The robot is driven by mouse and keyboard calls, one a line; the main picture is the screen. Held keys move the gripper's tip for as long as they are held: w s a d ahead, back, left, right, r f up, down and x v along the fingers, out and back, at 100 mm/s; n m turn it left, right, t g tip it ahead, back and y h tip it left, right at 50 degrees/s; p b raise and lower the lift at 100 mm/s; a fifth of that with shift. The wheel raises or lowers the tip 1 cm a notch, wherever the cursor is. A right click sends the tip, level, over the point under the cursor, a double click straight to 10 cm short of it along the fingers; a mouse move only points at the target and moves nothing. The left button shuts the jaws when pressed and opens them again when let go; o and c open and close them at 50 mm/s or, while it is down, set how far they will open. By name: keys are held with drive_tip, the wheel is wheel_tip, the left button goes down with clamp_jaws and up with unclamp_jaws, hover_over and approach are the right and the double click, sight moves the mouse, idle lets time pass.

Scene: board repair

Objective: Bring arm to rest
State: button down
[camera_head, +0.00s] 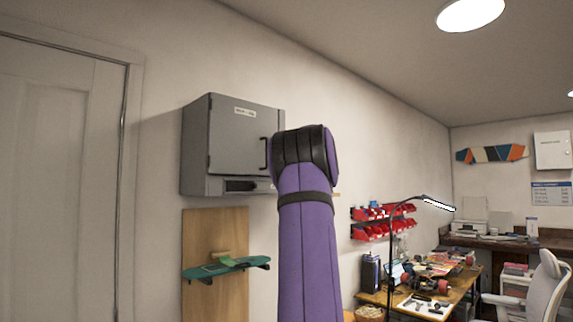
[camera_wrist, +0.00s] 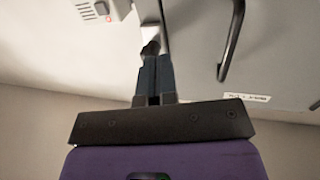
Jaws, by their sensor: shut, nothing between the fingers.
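My purple arm (camera_head: 307,240) stands raised in the middle of the head view, in front of the wall cabinet. My gripper (camera_wrist: 151,52) shows only in the wrist view; in the head view it is hidden behind the arm. Its two dark fingers are together with nothing between them. In the wrist view the fingers point toward the grey cabinet (camera_wrist: 275,65), with its dark curved handle (camera_wrist: 232,42) to their right. I cannot tell whether the fingertips touch anything.
The grey cabinet (camera_head: 236,135) hangs on the wall, its front door looking closed. Below it a green skateboard (camera_head: 225,268) rests on a wooden panel (camera_head: 230,223). A cluttered workbench (camera_head: 462,285), red bins (camera_head: 383,212), a lamp (camera_head: 438,204) and a white chair (camera_head: 547,285) are at the right.

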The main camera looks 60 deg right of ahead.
drive_tip(key=shift+s+a, duration=0.2)
drive_tip(key=shift+s, duration=0.45)
drive_tip(key=shift+s+a, duration=0.2)
drive_tip(key=shift+s, duration=0.5)
drive_tip(key=shift+s+a, duration=0.2)
drive_tip(key=shift+s, duration=0.45)
drive_tip(key=w+a+r+m+h, duration=0.1)
drive_tip(key=w+a, duration=0.2)
drive_tip(key=a, duration=0.5)
drive_tip(key=w+a+r+m+h, duration=0.1)
drive_tip(key=w+a+h, duration=0.15)
drive_tip(key=a, duration=0.45)
drive_tip(key=a+f+g+y, duration=0.2)
drive_tip(key=a+f, duration=0.2)
drive_tip(key=a, duration=0.5)
drive_tip(key=a+f+g+y, duration=0.1)
drive_tip(key=a+f, duration=0.3)
drive_tip(key=a, duration=0.4)
drive_tip(key=s+a+f+n+g+y, duration=0.2)
drive_tip(key=s+a+f+y, duration=0.1)
drive_tip(key=s+a+f, duration=0.3)
drive_tip(key=s+a+f+n+g+y, duration=0.2)
drive_tip(key=s+a+f, duration=0.4)
drive_tip(key=a+f, duration=0.5)
drive_tip(key=s+a+f+n+g+y, duration=0.3)
drive_tip(key=s+a+f, duration=0.4)
drive_tip(key=a, duration=0.7)
drive_tip(key=shift+a+f+n+y, duration=0.4)
drive_tip(key=shift+f+n+y, duration=0.25)
drive_tip(key=shift+y, duration=0.2)
